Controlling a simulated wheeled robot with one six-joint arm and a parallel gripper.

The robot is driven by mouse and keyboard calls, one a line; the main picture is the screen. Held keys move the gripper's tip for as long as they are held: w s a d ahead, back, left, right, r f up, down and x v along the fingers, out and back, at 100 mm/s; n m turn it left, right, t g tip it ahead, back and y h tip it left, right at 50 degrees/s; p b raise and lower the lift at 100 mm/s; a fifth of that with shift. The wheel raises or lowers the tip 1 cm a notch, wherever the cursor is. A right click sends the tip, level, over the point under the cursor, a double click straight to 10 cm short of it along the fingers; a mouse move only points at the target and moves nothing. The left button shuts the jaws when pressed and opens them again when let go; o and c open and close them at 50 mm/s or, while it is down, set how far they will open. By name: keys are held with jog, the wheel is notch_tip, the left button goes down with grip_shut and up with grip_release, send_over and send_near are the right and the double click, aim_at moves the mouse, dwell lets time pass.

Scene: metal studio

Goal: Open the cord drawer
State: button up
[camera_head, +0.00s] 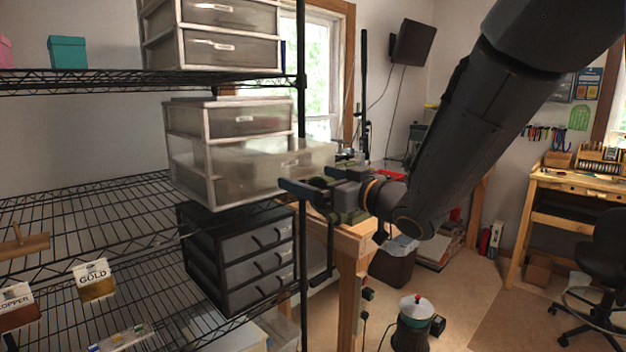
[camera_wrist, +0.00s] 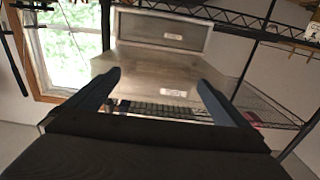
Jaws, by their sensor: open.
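A whitish unit with clear drawers (camera_head: 190,122) stands on the middle wire shelf in the head view. Its middle drawer (camera_head: 245,160) is pulled out past the closed top drawer (camera_head: 245,120). I cannot read which drawer is for cords. My gripper (camera_head: 308,181) is at the front of the pulled-out drawer, with its fingers apart. In the wrist view the gripper (camera_wrist: 160,84) is open and empty, and the drawer's pale handle (camera_wrist: 174,92) shows between the fingers in the picture. I cannot tell if a finger touches the drawer.
A black drawer unit (camera_head: 240,265) stands just below. Another clear drawer unit (camera_head: 220,35) is on the shelf above. A black shelf post (camera_head: 302,240) rises close to my gripper. A wooden bench (camera_head: 345,240) stands behind. Floor to the right is partly open.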

jog(key=b+v, duration=0.1)
jog(key=v, duration=0.6)
jog(key=shift+s+d+b, duration=0.15)
jog(key=shift+s+b, duration=0.05)
jog(key=shift+b, duration=0.15)
jog(key=d+f+m+g+h, duration=0.2)
jog(key=d+f+m+h, duration=0.4)
jog(key=d+f+h, duration=0.75)
jog(key=s+d+f+m+g, duration=0.1)
jog(key=s+f+m+g, duration=0.1)
jog(key=s+f+g, duration=0.7)
jog(key=s+f+y, duration=0.1)
jog(key=s+f, duration=0.5)
jog(key=s, duration=0.4)
jog(key=shift+s+m+g, duration=0.2)
jog(key=shift+m+g, duration=0.2)
jog(key=shift+d, duration=0.1)
